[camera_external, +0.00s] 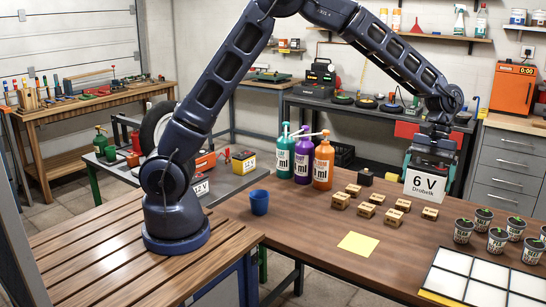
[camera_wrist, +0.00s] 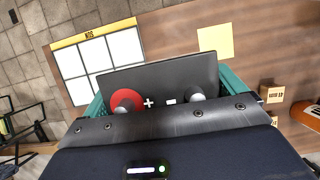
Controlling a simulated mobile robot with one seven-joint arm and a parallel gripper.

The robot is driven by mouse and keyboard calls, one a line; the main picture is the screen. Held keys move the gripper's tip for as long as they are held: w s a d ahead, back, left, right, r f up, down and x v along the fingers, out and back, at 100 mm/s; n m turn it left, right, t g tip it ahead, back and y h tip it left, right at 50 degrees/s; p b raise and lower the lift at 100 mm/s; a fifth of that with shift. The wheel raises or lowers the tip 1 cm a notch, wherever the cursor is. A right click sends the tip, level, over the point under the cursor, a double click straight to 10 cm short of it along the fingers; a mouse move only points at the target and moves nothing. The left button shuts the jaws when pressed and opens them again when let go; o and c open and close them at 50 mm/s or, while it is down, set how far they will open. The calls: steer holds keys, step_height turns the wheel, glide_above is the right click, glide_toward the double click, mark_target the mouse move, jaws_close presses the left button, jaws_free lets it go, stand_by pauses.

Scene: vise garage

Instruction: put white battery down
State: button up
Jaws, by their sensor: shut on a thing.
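The white battery (camera_external: 428,187) is a boxy block labelled "6 V" and hangs in my gripper (camera_external: 432,158) above the right part of the brown wooden table (camera_external: 300,227). The teal jaws are shut on its sides near the top. In the wrist view the battery's dark top (camera_wrist: 165,78) shows a red terminal, a grey terminal and plus and minus marks, with the jaws on both sides. The battery looks upright. Its underside is hidden, and I cannot tell its exact height over the table.
Bare table lies between blocks and pots.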

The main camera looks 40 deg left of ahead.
step_height(320, 180, down, 20)
steer(key=shift+r, duration=0.2)
stand_by(0.6)
steer(key=shift+f, duration=0.15)
steer(key=o, duration=1.4)
steer(key=v, duration=1.2)
steer(key=w+a+r+t+h, duration=0.1)
steer(key=a+r, duration=0.6)
steer(key=a, duration=0.3)
steer(key=w+a+r+t, duration=0.2)
steer(key=a+r, duration=0.6)
steer(key=a, duration=0.3)
steer(key=w+a+r+t+h, duration=0.1)
steer(key=a+r, duration=0.6)
steer(key=a, duration=0.3)
steer(key=s+a+r+t, duration=0.15)
steer(key=s+a, duration=0.25)
steer(key=a, duration=0.4)
steer(key=s+a+r+t, duration=0.1)
steer(key=s+a+r, duration=0.25)
steer(key=a, duration=0.45)
steer(key=s+a, duration=0.4)
steer(key=s+a+f+t+y, duration=0.1)
steer(key=s+a, duration=0.3)
steer(key=s, duration=0.1)
steer(key=s+a+t+y, duration=0.1)
steer(key=s+a, duration=0.3)
steer(key=shift+s+a+f+t, duration=0.1)
steer(key=shift+s+f+t, duration=0.15)
steer(key=shift+f, duration=0.15)
